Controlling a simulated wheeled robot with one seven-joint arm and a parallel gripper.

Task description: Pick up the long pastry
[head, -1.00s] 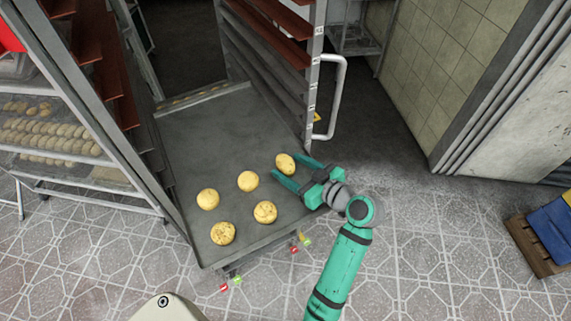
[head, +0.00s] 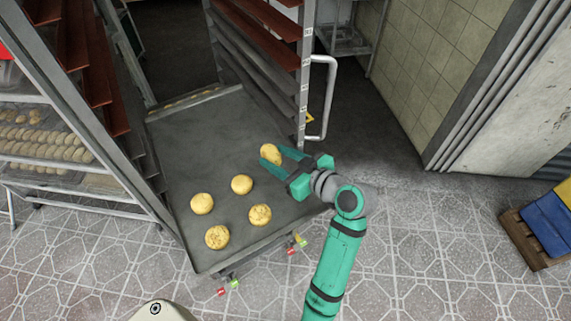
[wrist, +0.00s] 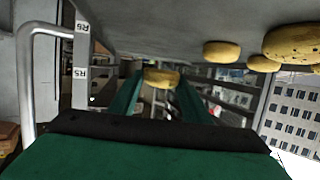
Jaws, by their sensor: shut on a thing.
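A yellow-brown, slightly oblong pastry (head: 270,153) is between the two green fingers of my gripper (head: 271,156), at the right side of the grey tray (head: 215,125). My gripper is shut on it. In the wrist view the pastry (wrist: 162,78) sits between the fingertips, close to the tray surface. It seems a little above the tray, but the gap is hard to make out. Several rounder pastries, such as one left of my gripper (head: 242,185) and one at the front (head: 217,237), lie on the tray.
The tray sits in a metal rack (head: 300,100), with a bent metal handle (head: 329,95) just beyond my gripper. Another rack with bread (head: 45,145) stands at the left. A wooden pallet with blue crates (head: 548,232) is at the right. The tiled floor in front is free.

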